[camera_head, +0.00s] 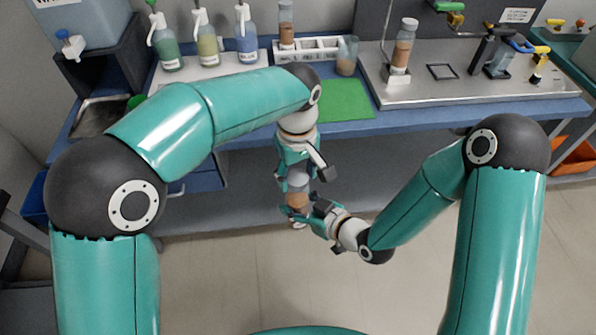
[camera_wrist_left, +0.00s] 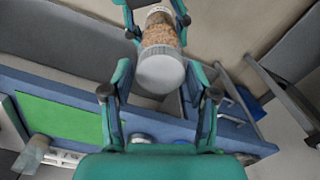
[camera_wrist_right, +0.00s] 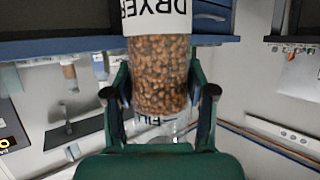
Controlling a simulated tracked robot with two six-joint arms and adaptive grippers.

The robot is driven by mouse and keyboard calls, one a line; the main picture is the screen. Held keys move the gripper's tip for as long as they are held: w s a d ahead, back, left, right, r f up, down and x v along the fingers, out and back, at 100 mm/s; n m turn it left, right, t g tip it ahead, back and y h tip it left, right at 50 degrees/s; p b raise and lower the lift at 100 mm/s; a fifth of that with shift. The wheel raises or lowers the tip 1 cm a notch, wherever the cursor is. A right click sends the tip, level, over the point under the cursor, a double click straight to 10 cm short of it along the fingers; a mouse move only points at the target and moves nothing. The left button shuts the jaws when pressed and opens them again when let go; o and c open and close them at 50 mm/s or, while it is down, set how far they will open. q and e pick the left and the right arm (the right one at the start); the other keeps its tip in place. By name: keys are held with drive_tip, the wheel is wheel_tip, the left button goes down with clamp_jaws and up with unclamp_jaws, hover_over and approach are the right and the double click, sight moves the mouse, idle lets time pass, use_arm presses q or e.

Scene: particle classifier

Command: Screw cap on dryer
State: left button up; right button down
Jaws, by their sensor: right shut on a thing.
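The dryer (camera_head: 298,201), a clear tube of brown granules, is held below the front edge of the bench. My right gripper (camera_head: 305,209) is shut on it. In the right wrist view the dryer (camera_wrist_right: 160,75) sits between the fingers, its DRYER label upside down. The pale grey cap (camera_wrist_left: 161,72) sits at the dryer's upper end; whether it is threaded on, I cannot tell. My left gripper (camera_head: 301,176) is above the dryer, pointing down at the cap. Its fingers are apart, one on each side of the cap, with a gap showing in the left wrist view.
The blue bench (camera_head: 480,109) carries a green mat (camera_head: 345,100), a white rack (camera_head: 325,45), wash bottles (camera_head: 207,45) and a metal plate (camera_head: 440,93) with another granule tube (camera_head: 403,48). Open floor (camera_head: 220,270) lies in front of the bench.

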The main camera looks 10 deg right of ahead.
use_arm(q)
drive_tip(key=c, duration=0.9)
drive_tip(key=m, duration=0.5)
drive_tip(key=shift+m, duration=0.3)
drive_tip(key=m, duration=1.5)
drive_tip(key=shift+m, duration=0.4)
drive_tip(key=o, duration=1.3)
drive_tip(key=shift+o, duration=0.2)
